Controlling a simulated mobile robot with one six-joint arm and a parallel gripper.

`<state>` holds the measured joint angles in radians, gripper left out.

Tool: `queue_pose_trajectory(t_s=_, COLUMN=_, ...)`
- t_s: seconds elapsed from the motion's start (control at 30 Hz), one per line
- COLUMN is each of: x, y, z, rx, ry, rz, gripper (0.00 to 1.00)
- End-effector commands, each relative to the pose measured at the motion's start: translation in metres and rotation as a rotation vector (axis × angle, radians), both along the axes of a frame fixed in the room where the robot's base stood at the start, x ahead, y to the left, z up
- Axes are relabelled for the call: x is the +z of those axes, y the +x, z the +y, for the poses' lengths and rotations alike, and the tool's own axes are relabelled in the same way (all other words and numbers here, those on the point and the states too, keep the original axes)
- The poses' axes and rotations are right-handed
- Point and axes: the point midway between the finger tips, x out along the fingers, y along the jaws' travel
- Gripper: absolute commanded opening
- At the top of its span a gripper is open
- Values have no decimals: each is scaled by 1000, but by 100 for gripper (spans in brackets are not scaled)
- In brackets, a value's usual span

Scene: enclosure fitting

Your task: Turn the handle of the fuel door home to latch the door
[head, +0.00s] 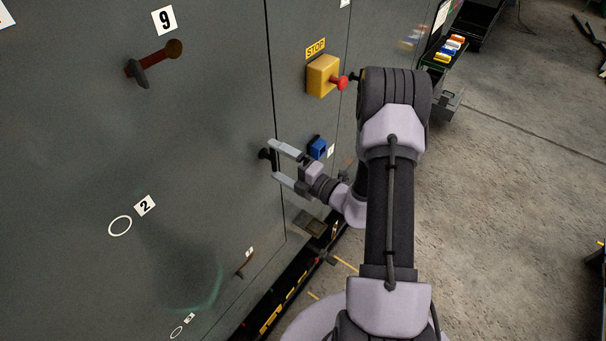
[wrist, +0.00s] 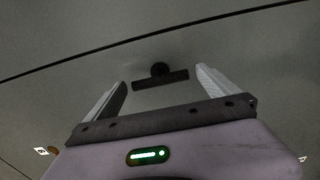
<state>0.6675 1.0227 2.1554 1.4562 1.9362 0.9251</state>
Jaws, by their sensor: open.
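The black T-shaped handle (head: 265,154) is on the grey door panel (head: 210,150), close to a vertical seam. In the wrist view the handle (wrist: 160,81) shows as a bar below a round boss, its length running across from one finger to the other. My gripper (head: 272,160) is open, with one finger above and one below the handle in the head view. In the wrist view my gripper (wrist: 161,76) has the bar between its fingertips. I cannot tell whether the fingers touch it. Part of the handle is hidden by the fingers in the head view.
A yellow STOP box (head: 322,76) with a red button is above right of my gripper. A blue block (head: 317,149) is just right of it. A red-brown lever (head: 150,64) is at upper left. Open concrete floor (head: 510,200) lies to the right.

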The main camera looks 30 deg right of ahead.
Motion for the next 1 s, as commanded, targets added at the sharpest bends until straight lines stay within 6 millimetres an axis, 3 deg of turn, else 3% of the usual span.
queue_pose_trajectory(t_s=0.3, x=-3, y=-85, z=-37, rx=-9, ry=2, rz=1, gripper=100)
queue_pose_trajectory(t_s=0.5, x=-1, y=-128, z=-54, rx=-5, ry=1, rz=0, gripper=100)
queue_pose_trajectory(t_s=0.7, x=0, y=-142, z=-58, rx=-1, ry=1, rz=0, gripper=100)
queue_pose_trajectory(t_s=1.0, x=0, y=-142, z=-58, rx=0, ry=1, rz=0, gripper=100)
